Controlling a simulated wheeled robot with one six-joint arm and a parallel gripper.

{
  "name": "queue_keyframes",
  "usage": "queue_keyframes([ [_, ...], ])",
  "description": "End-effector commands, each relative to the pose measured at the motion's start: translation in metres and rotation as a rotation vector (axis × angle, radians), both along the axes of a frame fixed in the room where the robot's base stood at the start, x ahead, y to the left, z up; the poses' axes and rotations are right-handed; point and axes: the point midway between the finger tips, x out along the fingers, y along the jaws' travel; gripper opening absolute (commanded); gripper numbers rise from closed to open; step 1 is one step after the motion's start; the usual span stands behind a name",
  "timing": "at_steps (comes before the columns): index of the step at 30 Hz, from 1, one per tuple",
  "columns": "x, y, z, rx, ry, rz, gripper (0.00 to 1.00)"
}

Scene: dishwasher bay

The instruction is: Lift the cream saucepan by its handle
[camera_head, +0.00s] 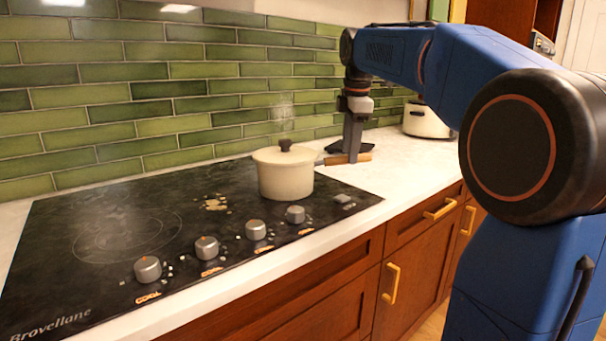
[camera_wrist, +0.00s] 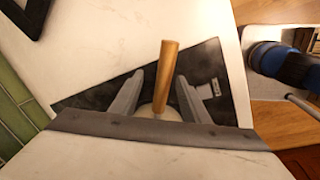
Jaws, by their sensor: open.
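The cream saucepan (camera_head: 285,178) stands upright on the black cooktop near its right end, with a lid and a dark knob. Its wooden handle (camera_head: 362,157) points right, over the white counter. My gripper (camera_head: 347,153) points down at the handle. In the wrist view, my gripper (camera_wrist: 160,80) is open, with the wooden handle (camera_wrist: 168,78) showing between its two fingers. I cannot tell whether either finger touches it. The gripper's palm bar hides most of the saucepan's body in that view.
The black cooktop (camera_head: 110,215) has several knobs along its front edge. A white lidded pot (camera_head: 427,122) stands on the counter at the right, behind my arm. Green tiles (camera_head: 110,90) form the back wall. The white counter (camera_head: 400,165) right of the cooktop is mostly clear.

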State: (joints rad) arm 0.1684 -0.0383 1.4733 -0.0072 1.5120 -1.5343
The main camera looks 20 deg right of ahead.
Motion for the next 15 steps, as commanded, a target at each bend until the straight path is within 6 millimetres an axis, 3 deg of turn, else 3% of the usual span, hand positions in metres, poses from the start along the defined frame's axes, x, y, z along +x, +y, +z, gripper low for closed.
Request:
queue_keyframes([
  [3,0.002,-0.001,-0.014,0.0,0.001,0.0,0.42],
  [11,0.003,-0.002,-0.029,0.0,0.001,0.0,0.42],
  [15,0.003,-0.005,-0.048,0.0,0.001,0.0,0.42],
])
